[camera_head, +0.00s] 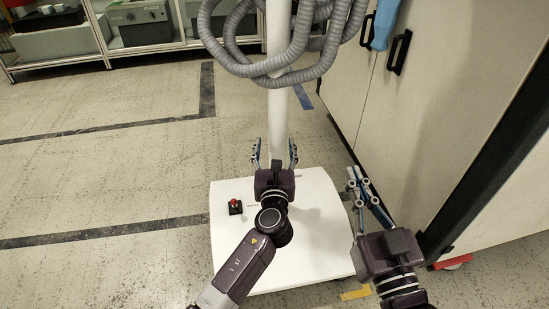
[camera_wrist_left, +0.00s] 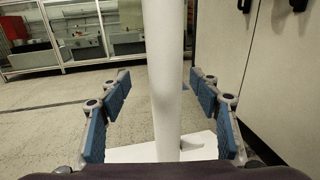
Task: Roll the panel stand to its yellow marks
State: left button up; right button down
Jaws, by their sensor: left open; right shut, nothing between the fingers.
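The panel stand shows as a white base plate (camera_head: 310,255) on the floor with a white upright post (camera_head: 277,115). A small box with a red button (camera_head: 235,206) sits on the base's left part. One yellow mark (camera_head: 356,293) lies on the floor at the base's front right corner; no other yellow mark shows. My left gripper (camera_head: 275,150) is open, with its fingers on either side of the post. In the left wrist view the post (camera_wrist_left: 167,80) stands between the fingers, with gaps on both sides. My right gripper (camera_head: 358,180) is shut and empty, right of the base, near the cabinet.
Grey corrugated hose (camera_head: 262,68) hangs in loops around the post. A tall beige cabinet (camera_head: 425,110) with black handles stands close on the right. A shelf unit (camera_head: 105,40) stands at the back left. The floor on the left, with dark tape lines, is clear.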

pick_arm(q)
jog(key=shift+s+d, duration=0.1)
jog(key=shift+s, duration=2.65)
